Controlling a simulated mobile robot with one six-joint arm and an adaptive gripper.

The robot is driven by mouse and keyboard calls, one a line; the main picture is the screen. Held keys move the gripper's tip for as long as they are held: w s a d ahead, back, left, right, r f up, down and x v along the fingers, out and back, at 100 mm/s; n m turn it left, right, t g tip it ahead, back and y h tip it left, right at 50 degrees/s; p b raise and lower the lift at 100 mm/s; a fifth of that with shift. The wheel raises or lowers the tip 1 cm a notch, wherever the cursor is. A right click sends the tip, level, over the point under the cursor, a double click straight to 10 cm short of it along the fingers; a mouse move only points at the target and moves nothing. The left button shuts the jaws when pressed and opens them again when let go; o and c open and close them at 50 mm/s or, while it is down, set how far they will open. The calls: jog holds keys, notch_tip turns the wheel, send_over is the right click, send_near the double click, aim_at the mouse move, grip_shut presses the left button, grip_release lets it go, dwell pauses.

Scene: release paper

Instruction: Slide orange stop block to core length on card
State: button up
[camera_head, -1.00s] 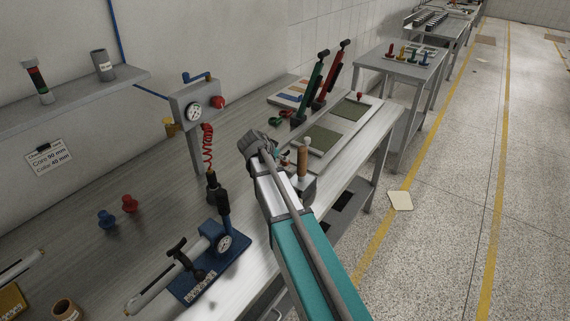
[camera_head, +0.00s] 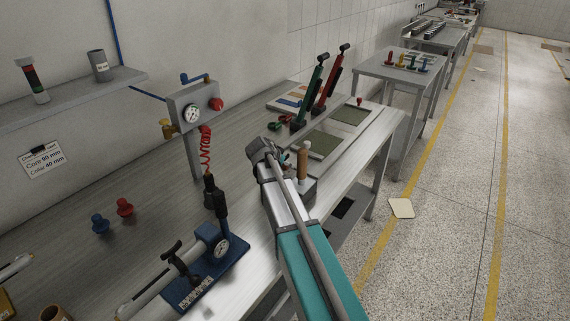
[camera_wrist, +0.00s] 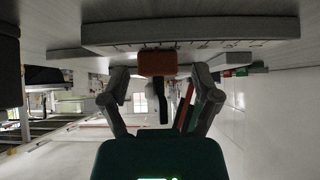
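An orange stop block (camera_wrist: 157,64) shows in the wrist view, against a pale grey plate or rail with small dark marks along its edge. My gripper (camera_wrist: 160,74) is open, with one finger to each side of the block and visible gaps. I cannot tell how deep the block lies between the fingertips. In the head view my gripper (camera_head: 265,150) is over the bench near the grey fixture, and the block is not clearly visible there. The white card (camera_head: 43,160) on the wall reads core 90 mm and collar 40 mm.
A tan-handled tool (camera_head: 302,160) stands close right of my gripper. Green (camera_head: 310,92) and red (camera_head: 328,88) lever tools stand behind. A blue-based fixture (camera_head: 215,262) and a gauge post (camera_head: 191,115) are left of my arm. The bench's middle left is mostly clear.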

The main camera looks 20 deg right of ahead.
grip_shut()
jog(key=w+a, duration=0.1)
jog(key=w, duration=0.1)
jog(key=w+a, duration=0.2)
jog(key=w, duration=0.1)
jog(key=shift+w+a, duration=0.3)
jog(key=shift+a, duration=0.05)
grip_release()
dwell(0.4)
